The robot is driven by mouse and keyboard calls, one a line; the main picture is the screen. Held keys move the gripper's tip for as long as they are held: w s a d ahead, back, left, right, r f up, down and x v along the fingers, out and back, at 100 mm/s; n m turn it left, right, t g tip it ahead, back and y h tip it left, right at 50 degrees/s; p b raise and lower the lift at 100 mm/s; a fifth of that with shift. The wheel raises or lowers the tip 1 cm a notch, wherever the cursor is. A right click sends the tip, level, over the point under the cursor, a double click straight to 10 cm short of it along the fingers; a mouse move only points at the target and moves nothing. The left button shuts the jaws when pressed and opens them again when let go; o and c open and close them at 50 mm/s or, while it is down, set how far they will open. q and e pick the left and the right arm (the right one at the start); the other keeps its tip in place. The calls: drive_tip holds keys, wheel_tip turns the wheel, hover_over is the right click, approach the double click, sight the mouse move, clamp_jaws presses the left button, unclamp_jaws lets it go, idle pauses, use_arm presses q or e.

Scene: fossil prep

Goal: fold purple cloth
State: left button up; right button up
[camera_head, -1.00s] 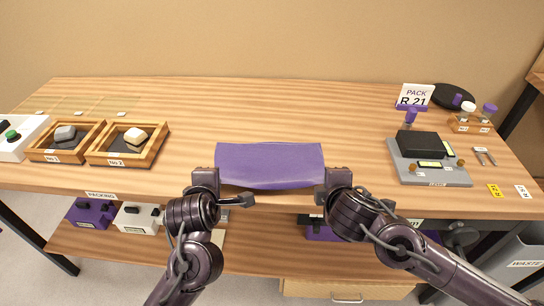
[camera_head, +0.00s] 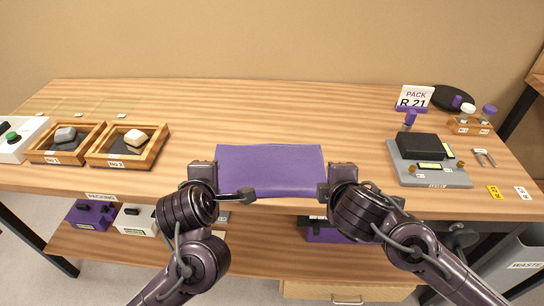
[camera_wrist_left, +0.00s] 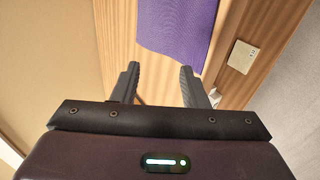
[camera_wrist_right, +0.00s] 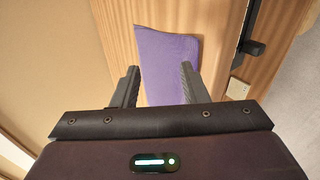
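The purple cloth (camera_head: 270,168) lies as a wide rectangle near the table's front edge, between my two grippers. I cannot tell whether it is in one layer or more. My left gripper (camera_head: 222,183) is at its left front corner; in the left wrist view its fingers (camera_wrist_left: 158,82) are apart, with the cloth (camera_wrist_left: 176,30) beyond their tips. My right gripper (camera_head: 332,182) is at its right front corner; in the right wrist view its fingers (camera_wrist_right: 160,82) are apart, with the cloth (camera_wrist_right: 166,60) reaching between them. Neither gripper is closed on the cloth.
Two wooden trays with rocks (camera_head: 128,146) stand at the left. A grey scale bearing a black block (camera_head: 430,176) stands at the right, with a PACK sign (camera_head: 414,97) and a rack of vials (camera_head: 472,124) behind. The table behind the cloth is clear.

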use_arm(q)
drive_tip(key=r+v, duration=0.1)
drive_tip(key=v, duration=0.5)
drive_tip(key=shift+w+a+r, duration=0.2)
drive_tip(key=shift+a+r, duration=0.05)
drive_tip(key=shift+a, duration=0.05)
use_arm(e)
drive_tip(key=s+r, duration=0.4)
drive_tip(key=r, duration=0.1)
drive_tip(key=shift+r, duration=0.2)
use_arm(q)
drive_tip(key=shift+w, duration=0.1)
